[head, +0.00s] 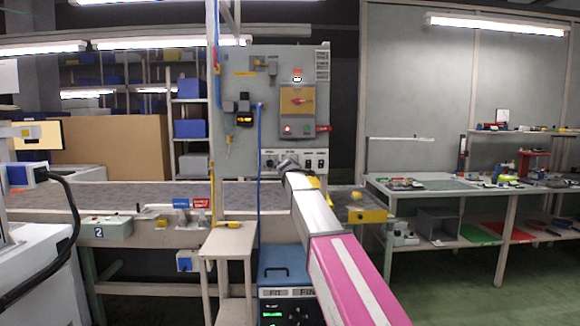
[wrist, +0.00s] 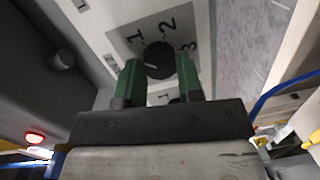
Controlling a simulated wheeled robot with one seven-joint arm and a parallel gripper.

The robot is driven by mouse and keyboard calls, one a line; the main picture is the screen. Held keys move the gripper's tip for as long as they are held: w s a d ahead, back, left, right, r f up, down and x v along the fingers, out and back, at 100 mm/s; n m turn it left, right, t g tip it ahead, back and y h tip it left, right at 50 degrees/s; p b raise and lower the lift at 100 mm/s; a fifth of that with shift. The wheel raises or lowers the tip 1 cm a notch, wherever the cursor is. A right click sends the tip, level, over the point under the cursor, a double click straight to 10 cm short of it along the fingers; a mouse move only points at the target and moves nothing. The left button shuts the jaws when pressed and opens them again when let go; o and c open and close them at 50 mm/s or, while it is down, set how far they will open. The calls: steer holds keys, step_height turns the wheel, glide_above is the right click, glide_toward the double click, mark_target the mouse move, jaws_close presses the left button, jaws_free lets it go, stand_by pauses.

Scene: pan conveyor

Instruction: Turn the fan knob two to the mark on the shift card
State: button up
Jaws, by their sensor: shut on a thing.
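The knob (wrist: 158,57) is round and black, on a pale plate (wrist: 195,22) with the printed numbers 1, 2 and 3 around it. The green fingers of my gripper (wrist: 158,68) are shut on it, one on each side. A short light line shows on the knob's face, but I cannot read its exact setting. In the head view my gripper (head: 288,164) reaches the pale control panel (head: 316,174) and hides part of it. I cannot make out a shift card for certain.
A second dial is partly hidden behind my gripper in the wrist view. The grey cabinet (head: 240,140) rises above the panel, with a blue cable (head: 260,135) hanging left of my gripper. The conveyor (head: 110,195) runs left, and a small wooden stand (head: 228,240) is in front.

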steer(key=shift+d+f+m+y, duration=0.1)
steer(key=shift+m+y, duration=0.4)
steer(key=shift+m, duration=3.05)
steer(key=shift+d+m+y, duration=0.1)
steer(key=shift+m+y, duration=0.4)
steer(key=shift+m, duration=3.05)
steer(key=o, duration=0.9)
steer(key=shift+s, duration=0.1)
steer(key=s, duration=0.7)
steer(key=s+r, duration=0.1)
steer(key=s, duration=0.2)
steer(key=shift+s, duration=0.3)
